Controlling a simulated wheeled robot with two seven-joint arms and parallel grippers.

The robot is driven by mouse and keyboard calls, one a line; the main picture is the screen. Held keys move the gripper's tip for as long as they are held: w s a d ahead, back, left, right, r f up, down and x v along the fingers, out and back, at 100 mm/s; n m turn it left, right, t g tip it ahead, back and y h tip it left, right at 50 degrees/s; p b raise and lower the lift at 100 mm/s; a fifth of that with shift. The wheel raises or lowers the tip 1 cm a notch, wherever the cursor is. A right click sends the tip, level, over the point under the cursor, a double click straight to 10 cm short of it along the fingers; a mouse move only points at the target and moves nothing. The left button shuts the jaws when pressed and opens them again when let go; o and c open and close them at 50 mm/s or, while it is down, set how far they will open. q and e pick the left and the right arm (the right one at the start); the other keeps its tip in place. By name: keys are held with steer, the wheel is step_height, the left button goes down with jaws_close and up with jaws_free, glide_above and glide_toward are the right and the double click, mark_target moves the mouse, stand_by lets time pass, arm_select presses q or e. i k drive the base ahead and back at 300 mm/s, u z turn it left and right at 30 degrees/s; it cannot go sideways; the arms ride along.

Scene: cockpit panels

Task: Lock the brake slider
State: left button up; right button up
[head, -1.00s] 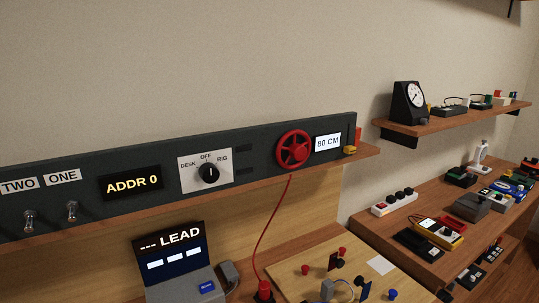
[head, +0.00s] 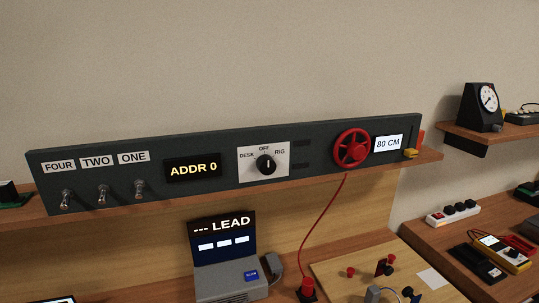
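A long dark panel (head: 215,190) stands on a wooden shelf. At its right end a small yellow piece (head: 410,153) sits low on the panel, below a dark vertical slot; it looks like a slider knob, but no brake label is readable. A red piece (head: 422,137) shows just beyond the panel's right edge. Left of the slot are a white "80 CM" display (head: 388,143) and a red handwheel (head: 352,148). Neither of my grippers is in view.
Below stands a "--- LEAD" console (head: 223,255). A red cord (head: 322,222) hangs below the handwheel. A cluttered bench (head: 470,235) lies at right.

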mark_target(409, 153)
steer(key=k, duration=0.5)
steer(key=z, duration=1.8)
steer(key=i, duration=1.05)
steer(key=u, duration=2.2)
